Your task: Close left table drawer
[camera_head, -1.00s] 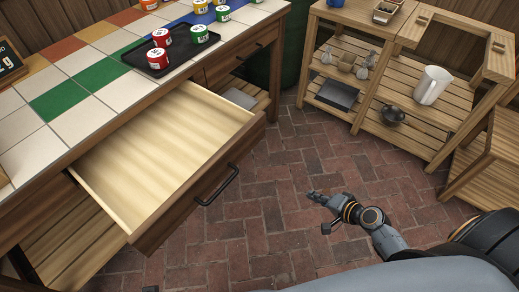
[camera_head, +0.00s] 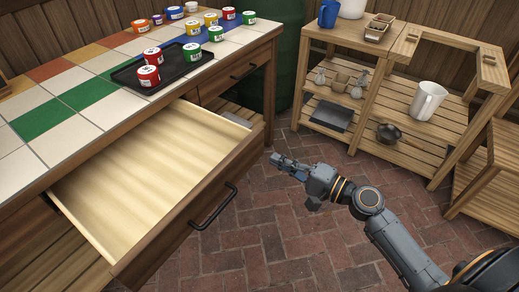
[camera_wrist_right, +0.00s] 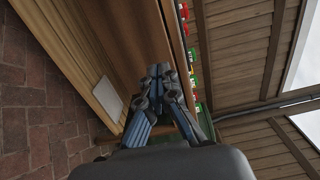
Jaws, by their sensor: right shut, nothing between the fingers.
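The left table drawer (camera_head: 150,185) is pulled far out of the tiled table (camera_head: 60,150) and is empty. Its wooden front carries a black bar handle (camera_head: 213,206). My right gripper (camera_head: 275,158) is shut and empty, over the brick floor, to the right of the drawer front and apart from it. In the right wrist view the shut fingers (camera_wrist_right: 158,72) point toward wooden table surfaces. My left gripper is in neither view now.
A second drawer (camera_head: 230,78) under the table is shut. A black tray (camera_head: 180,66) with cans and several other coloured cans stand on the tabletop. Wooden shelves (camera_head: 410,130) with a white jug (camera_head: 427,101) stand at right. Brick floor (camera_head: 270,225) lies open between.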

